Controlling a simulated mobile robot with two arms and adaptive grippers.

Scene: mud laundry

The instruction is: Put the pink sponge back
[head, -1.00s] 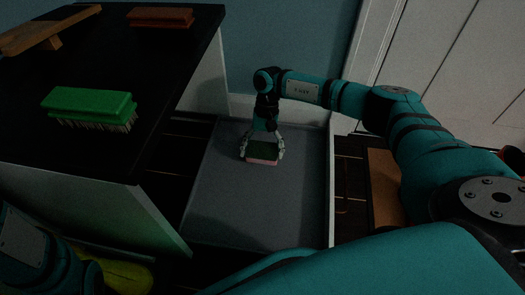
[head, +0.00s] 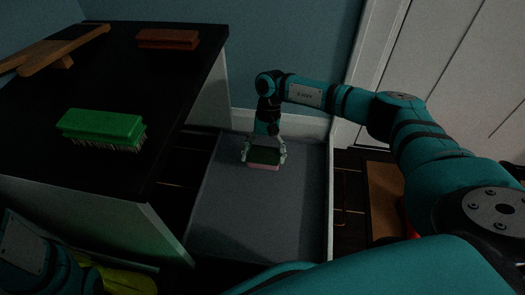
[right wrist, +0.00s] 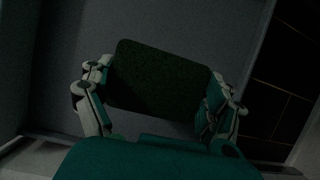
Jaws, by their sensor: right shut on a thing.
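The pink sponge (head: 263,167) has a dark green top and a pink lower side. My right gripper (head: 264,154) is shut on it, with a finger at each end. In the right wrist view, the sponge's dark green face (right wrist: 160,77) lies between the two fingers of the right gripper (right wrist: 160,92). The sponge is over the grey floor tray (head: 230,215); I cannot tell whether it touches the tray. My left gripper is not in view; only part of my left arm shows at the lower left.
A dark-topped cabinet (head: 60,165) stands at the left. It holds a green brush (head: 102,128), a brown brush (head: 168,39) and a wooden item (head: 62,52). A yellow thing (head: 125,281) lies low at the left. A white door (head: 465,75) is at the right. The tray's front is clear.

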